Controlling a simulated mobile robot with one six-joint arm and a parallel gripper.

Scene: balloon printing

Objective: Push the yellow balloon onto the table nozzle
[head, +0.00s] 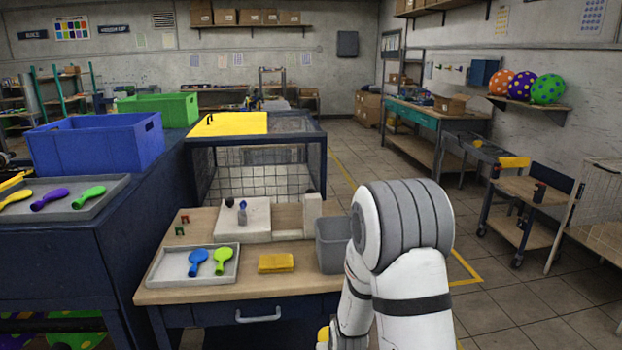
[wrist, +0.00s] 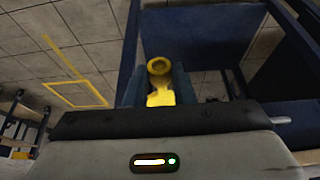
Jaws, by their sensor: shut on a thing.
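The yellow balloon (wrist: 160,97) is between the two dark blue fingers of my gripper (wrist: 157,78) in the wrist view. Its round, ring-like mouth points away from the wrist, and the gripper is shut on it. In the head view a small yellow piece (head: 323,334) shows at the bottom edge beside my white arm; it is probably the same balloon. The fingers are hidden there. The table nozzle (head: 242,214), a small grey upright post with a blue tip, stands on a white plate at the back of the wooden table (head: 205,294). The balloon is apart from it.
A grey tray (head: 163,274) holds a blue and a green balloon. A yellow cloth-like block (head: 276,263) and a grey bin (head: 330,246) are also on the table. A left-hand tray (head: 83,211) holds more balloons. Open floor (head: 510,300) lies to the right.

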